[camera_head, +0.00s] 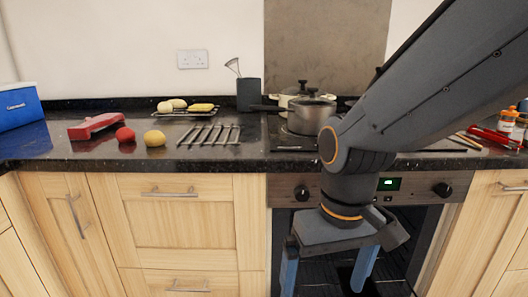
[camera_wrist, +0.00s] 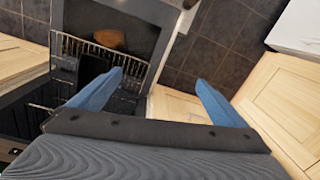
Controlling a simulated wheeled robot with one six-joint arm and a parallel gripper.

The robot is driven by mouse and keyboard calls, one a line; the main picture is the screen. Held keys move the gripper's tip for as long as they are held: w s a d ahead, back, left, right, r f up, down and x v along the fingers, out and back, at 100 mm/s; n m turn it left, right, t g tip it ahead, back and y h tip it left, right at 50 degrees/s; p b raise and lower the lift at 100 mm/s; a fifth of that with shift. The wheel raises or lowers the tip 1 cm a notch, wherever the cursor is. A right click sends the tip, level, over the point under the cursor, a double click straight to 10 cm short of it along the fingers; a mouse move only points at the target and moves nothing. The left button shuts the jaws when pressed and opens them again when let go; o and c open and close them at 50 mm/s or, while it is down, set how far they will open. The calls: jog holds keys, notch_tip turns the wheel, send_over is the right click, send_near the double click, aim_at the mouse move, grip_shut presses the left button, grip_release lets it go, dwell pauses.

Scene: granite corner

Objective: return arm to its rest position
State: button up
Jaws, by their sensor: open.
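My arm comes in from the upper right in the head view and bends down in front of the oven. My gripper (camera_head: 327,268) hangs below the countertop edge with its two blue fingers apart. In the wrist view my gripper (camera_wrist: 160,88) is also open, with nothing between the fingers. Behind it in the wrist view is an open oven (camera_wrist: 128,25) with a wire rack (camera_wrist: 80,48) inside. A brownish round item (camera_wrist: 109,38) shows at the rack; I cannot tell what it is.
The granite countertop (camera_head: 75,157) holds a blue box (camera_head: 18,105), red object (camera_head: 94,126), red ball (camera_head: 125,134), yellow ball (camera_head: 154,138), metal rack (camera_head: 209,134) and pots (camera_head: 309,112) on the hob. Bottles (camera_head: 507,120) stand at right. Wooden cabinets (camera_head: 170,222) flank the oven.

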jog(key=d+r+m+p, duration=0.2)
jog(key=d+r+p, duration=0.6)
jog(key=p, duration=0.7)
jog(key=shift+d+r+m+h+p, duration=0.15)
jog(key=shift+d+m+h+p, duration=0.15)
jog(key=shift+p, duration=0.1)
